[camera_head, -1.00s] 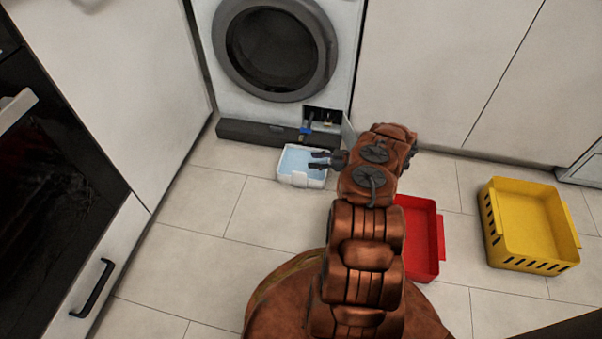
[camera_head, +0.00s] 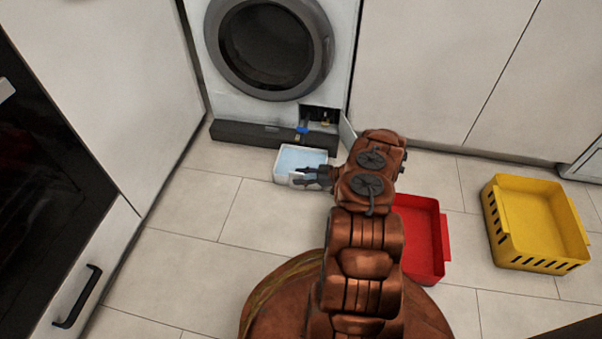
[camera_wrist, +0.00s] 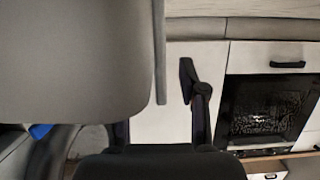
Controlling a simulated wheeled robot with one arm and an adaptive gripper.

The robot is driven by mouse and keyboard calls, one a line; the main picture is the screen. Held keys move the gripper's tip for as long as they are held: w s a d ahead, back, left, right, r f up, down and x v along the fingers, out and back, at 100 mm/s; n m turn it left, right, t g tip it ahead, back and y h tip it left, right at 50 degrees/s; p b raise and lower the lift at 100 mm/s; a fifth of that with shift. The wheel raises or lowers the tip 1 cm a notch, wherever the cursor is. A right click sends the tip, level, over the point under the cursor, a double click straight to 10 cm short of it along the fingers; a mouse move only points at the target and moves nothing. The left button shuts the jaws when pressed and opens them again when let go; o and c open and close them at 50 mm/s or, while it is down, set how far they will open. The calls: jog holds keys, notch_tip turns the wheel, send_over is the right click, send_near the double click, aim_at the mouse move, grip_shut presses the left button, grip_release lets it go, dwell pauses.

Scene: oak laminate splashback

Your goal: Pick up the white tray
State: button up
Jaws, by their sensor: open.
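The white tray (camera_head: 281,178) is a small rectangular tray with a pale blue inside. It stands on the floor in front of the washing machine in the head view. My gripper (camera_head: 301,177) is open, its dark fingers at the tray's front wall near the right side. They overlap the wall in the picture; I cannot tell whether they touch it. In the wrist view my gripper (camera_wrist: 160,112) shows two separated dark fingers. A large pale grey shape fills the upper left there; I cannot tell whether it is the tray.
The washing machine (camera_head: 345,50) has its lower flap (camera_head: 348,134) open, with a blue piece (camera_head: 302,130) at the opening. A red crate (camera_head: 441,238) and a yellow crate (camera_head: 532,262) stand on the right. The tiled floor to the left is clear.

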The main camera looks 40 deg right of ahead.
jog(key=shift+x, duration=1)
jog(key=shift+c, duration=0.3)
grip_shut()
